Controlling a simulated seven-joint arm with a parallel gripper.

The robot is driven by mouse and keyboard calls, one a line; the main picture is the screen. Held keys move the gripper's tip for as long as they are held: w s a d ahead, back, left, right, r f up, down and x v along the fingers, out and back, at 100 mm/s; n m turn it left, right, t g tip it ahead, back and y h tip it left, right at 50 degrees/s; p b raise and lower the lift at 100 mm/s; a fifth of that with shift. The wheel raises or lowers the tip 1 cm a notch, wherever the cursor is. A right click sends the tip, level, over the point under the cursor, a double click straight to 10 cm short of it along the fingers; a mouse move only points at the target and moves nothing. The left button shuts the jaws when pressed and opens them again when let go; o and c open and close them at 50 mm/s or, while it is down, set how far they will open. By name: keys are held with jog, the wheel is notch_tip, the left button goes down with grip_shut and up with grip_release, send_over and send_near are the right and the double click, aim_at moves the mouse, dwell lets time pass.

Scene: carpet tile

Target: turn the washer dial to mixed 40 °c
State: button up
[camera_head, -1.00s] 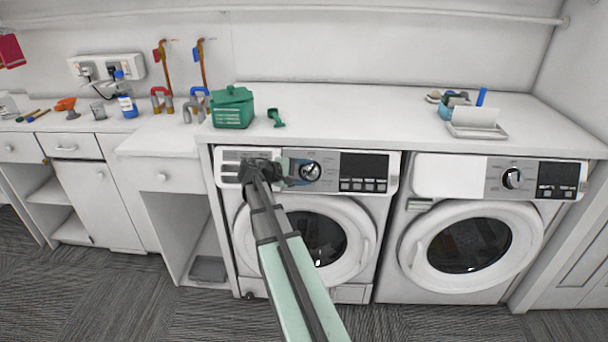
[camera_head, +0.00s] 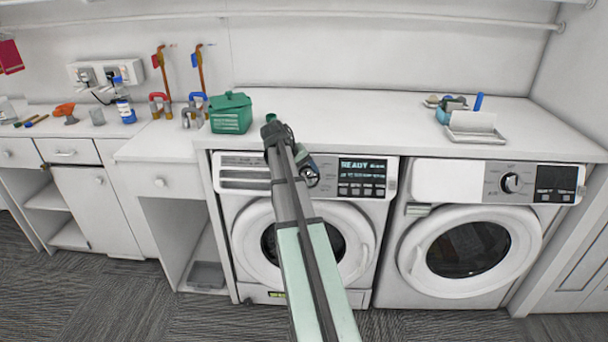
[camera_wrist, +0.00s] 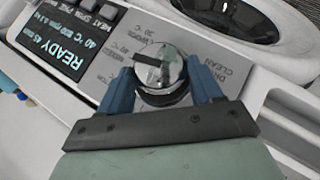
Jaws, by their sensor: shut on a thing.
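The left washer's dial (camera_wrist: 160,75) is a round chrome knob on a grey panel, seen close in the wrist view. My gripper (camera_wrist: 162,88) has its blue fingers on either side of the dial, shut on it. The washer display (camera_wrist: 60,50) is lit and reads "READY", with "40 °C" and a spin line. In the head view the display (camera_head: 362,170) is also lit, and my arm hides most of the dial.
A second washer (camera_head: 470,235) with its own dial stands to the right, its display dark. Grey carpet lies in front.

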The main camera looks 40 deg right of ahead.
jog(key=shift+s+d+m+t+y, duration=0.15)
jog(key=shift+m+t+y, duration=0.15)
jog(key=shift+m+y, duration=0.2)
dwell(0.4)
jog(key=o, duration=1.1)
jog(key=shift+c, duration=0.2)
jog(key=shift+r, duration=0.1)
jog(key=s+v, duration=0.1)
jog(key=v, duration=1.2)
jog(key=shift+w+r, duration=0.4)
jog(key=shift+w, duration=0.1)
